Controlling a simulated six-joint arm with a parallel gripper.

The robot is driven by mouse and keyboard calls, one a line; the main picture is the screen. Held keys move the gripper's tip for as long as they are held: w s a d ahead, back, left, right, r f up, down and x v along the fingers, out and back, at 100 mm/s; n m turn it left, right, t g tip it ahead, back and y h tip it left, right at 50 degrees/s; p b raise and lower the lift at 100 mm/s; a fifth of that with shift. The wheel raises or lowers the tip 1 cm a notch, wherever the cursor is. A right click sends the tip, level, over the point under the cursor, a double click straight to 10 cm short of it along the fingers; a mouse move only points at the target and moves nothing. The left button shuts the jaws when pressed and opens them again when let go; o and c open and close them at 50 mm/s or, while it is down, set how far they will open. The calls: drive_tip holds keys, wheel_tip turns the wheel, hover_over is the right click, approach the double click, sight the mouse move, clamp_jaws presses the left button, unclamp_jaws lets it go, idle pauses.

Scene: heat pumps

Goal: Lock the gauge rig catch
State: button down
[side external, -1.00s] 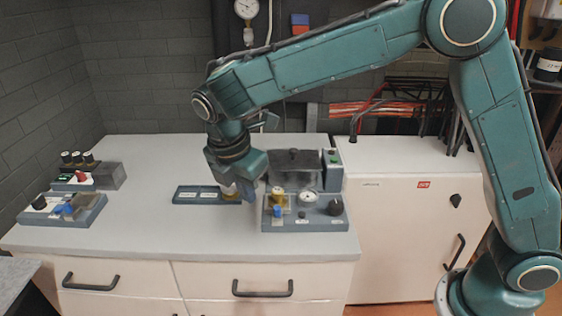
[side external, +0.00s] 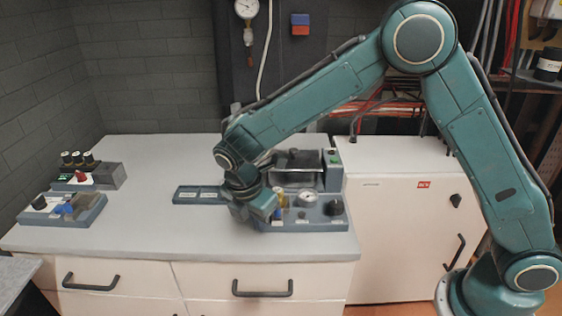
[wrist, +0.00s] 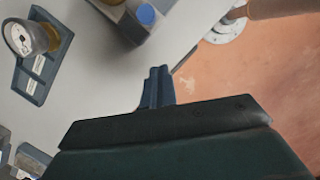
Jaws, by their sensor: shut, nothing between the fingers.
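The gauge rig (side external: 318,222) is a blue-grey base on the bench's right part, with a white dial, a black knob and a brass fitting (side external: 280,195). My gripper (side external: 268,211) is shut and empty, in front of the rig's left end, and covers part of it. In the wrist view its fingers (wrist: 157,88) are together, with bare bench beneath. A grey block with a blue cap (wrist: 145,14) shows above them there, apart from the fingers. I cannot tell which part is the catch. A gauge with a brass body (wrist: 30,38) stands on the labelled tray (wrist: 38,86).
The labelled tray also shows in the side view (side external: 188,196), just left of my gripper. A second base with a black knob and blue part (side external: 65,209) is at the far left. The bench (side external: 150,240) between is clear. A white cabinet (side external: 400,220) stands to the right.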

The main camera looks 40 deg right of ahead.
drive_tip(key=shift+w+d+r, duration=0.1)
drive_tip(key=shift+w+d, duration=0.1)
drive_tip(key=shift+d, duration=0.8)
drive_tip(key=shift+w+d, duration=0.15)
drive_tip(key=shift+d, duration=0.8)
drive_tip(key=shift+w+d, duration=0.4)
drive_tip(key=shift+d, duration=0.2)
drive_tip(key=shift+w+d, duration=0.35)
drive_tip(key=shift+d, duration=0.25)
drive_tip(key=shift+a, duration=0.1)
drive_tip(key=shift+s+a, duration=0.1)
drive_tip(key=shift+a, duration=0.4)
drive_tip(key=a, duration=0.3)
drive_tip(key=shift+s+a, duration=0.3)
drive_tip(key=shift+a, duration=0.05)
drive_tip(key=v, duration=1)
